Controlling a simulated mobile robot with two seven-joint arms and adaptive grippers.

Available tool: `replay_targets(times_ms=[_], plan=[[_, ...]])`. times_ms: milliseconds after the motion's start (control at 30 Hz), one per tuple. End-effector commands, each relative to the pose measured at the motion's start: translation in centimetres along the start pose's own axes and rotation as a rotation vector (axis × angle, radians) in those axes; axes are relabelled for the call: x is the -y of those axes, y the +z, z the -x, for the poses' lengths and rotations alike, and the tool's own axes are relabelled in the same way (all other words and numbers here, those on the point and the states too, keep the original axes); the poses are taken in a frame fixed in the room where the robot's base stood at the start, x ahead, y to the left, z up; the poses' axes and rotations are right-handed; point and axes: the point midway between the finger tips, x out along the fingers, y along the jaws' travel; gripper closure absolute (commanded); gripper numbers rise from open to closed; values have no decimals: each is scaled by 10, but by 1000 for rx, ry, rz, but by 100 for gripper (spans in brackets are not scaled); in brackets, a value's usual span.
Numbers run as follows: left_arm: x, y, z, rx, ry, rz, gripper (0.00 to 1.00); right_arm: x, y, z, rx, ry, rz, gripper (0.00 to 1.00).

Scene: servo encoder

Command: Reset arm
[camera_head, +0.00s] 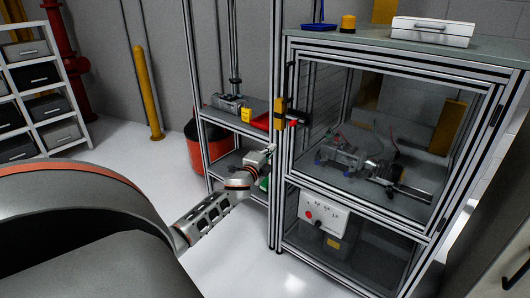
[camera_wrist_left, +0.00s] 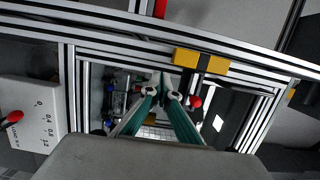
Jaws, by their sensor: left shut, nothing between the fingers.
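My left gripper (camera_head: 269,149) is in front of the left post of the framed cabinet (camera_head: 284,190), with its arm coming in from the lower left. In the left wrist view its two teal fingers (camera_wrist_left: 165,85) meet at their tips, shut and empty, over the cabinet's frame. A white control box (camera_head: 325,212) with a red knob sits in the cabinet's lower part; a white panel with a red knob (camera_wrist_left: 14,117) shows at the left of the wrist view. A grey mechanism (camera_head: 345,157) lies behind the clear upper panel. My right gripper is not in view.
A yellow block (camera_head: 280,113) is on the cabinet's left post. A white case (camera_head: 432,30) rests on top. The white floor (camera_head: 125,150) is open at left.

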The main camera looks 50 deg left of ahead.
Motion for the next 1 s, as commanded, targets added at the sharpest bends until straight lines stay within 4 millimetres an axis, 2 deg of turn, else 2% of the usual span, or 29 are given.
replay_targets(times_ms=[100,233,567,667,767,833,967,1000], plan=[[0,3,15,0,1,0,100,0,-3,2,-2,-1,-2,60],[-1,5,24,0,2,0,100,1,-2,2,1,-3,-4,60],[-2,6,28,0,2,0,100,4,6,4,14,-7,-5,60],[-8,1,33,-7,13,12,100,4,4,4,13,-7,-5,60],[-30,-18,50,-32,51,61,100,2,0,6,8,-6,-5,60],[-53,-39,70,-60,96,118,100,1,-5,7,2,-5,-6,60],[-104,-86,125,-109,209,260,100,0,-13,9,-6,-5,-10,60],[-119,-100,144,-122,246,309,100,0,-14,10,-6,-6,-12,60]])
